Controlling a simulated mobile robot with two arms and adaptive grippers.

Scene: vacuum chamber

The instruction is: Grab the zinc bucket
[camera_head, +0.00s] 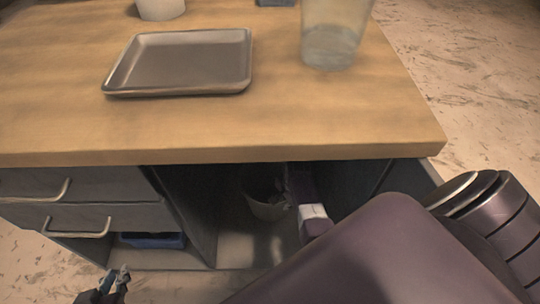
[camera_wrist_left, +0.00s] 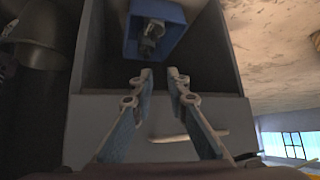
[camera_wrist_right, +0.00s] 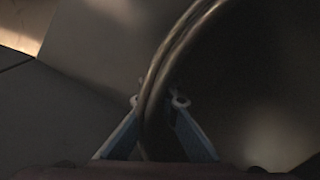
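The zinc bucket (camera_head: 268,210) stands in the dark open compartment under the table, partly hidden by my right arm. A grey rounded body that looks like the same bucket shows at the upper left of the left wrist view (camera_wrist_left: 40,35). In the right wrist view its curved rim (camera_wrist_right: 160,75) passes between the parted fingers of my right gripper (camera_wrist_right: 157,101), close to the left finger. That gripper is open at the rim. My left gripper (camera_head: 118,274) is open and empty, low in front of the cabinet; its fingers show in the left wrist view (camera_wrist_left: 160,74).
A blue bin (camera_head: 152,240) with a metal object inside sits in the cubby below the drawers (camera_head: 85,200). On the wooden tabletop (camera_head: 60,110) are a metal tray (camera_head: 185,65), a clear container (camera_head: 332,40) and a white cup (camera_head: 160,8). The compartment walls lie close around my right arm.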

